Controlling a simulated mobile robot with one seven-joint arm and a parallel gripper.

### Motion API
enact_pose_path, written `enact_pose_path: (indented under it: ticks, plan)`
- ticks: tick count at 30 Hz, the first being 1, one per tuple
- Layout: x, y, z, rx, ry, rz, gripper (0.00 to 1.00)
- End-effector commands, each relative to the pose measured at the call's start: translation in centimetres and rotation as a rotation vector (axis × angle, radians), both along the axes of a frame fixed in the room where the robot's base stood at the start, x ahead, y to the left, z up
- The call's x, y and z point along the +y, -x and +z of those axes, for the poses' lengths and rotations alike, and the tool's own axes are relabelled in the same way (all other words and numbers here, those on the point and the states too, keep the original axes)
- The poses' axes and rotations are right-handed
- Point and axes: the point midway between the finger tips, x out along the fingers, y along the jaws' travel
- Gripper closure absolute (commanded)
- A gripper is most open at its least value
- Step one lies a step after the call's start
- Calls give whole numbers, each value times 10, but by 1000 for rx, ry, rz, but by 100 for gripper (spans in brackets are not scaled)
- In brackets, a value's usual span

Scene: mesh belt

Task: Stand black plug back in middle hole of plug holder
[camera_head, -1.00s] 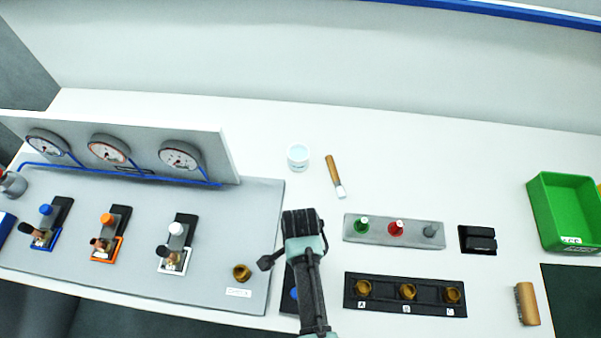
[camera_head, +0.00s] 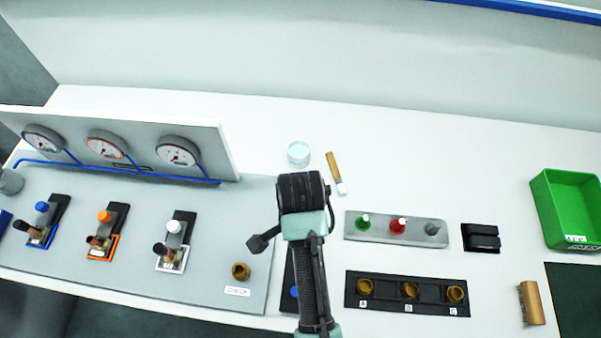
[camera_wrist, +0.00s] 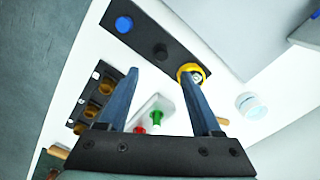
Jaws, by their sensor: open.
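My gripper (camera_wrist: 160,72) is open and empty in the wrist view. Beyond its fingertips lies the dark plug holder (camera_wrist: 142,36), a strip with a blue plug (camera_wrist: 123,24) at one end and a yellow-ringed piece (camera_wrist: 192,70) at the other, partly behind the right finger. Between them a black round piece, which looks like the black plug (camera_wrist: 160,51), is at the middle position; how deep it sits I cannot tell. In the head view my gripper (camera_head: 301,190) hides most of the holder (camera_head: 288,300); only its edge and the blue plug show.
A grey block with green and red pegs (camera_head: 396,229) and a black block with brass sockets (camera_head: 407,292) stand right of my arm. A white cup (camera_head: 298,153) and a brush (camera_head: 335,172) lie behind. The gauge panel (camera_head: 110,150) is left, a green bin (camera_head: 570,210) far right.

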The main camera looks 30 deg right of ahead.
Motion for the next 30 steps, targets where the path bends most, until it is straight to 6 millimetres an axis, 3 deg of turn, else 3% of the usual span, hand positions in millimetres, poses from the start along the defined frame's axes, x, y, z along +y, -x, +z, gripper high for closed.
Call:
enact_pose_path:
  ticks: [7,26,28,30]
  plan:
    - [0,0,20,0,0,0,34]
    - [0,0,21,1,0,0,34]
    - [0,-13,25,-48,14,31,34]
    - [-1,-39,38,-155,53,104,34]
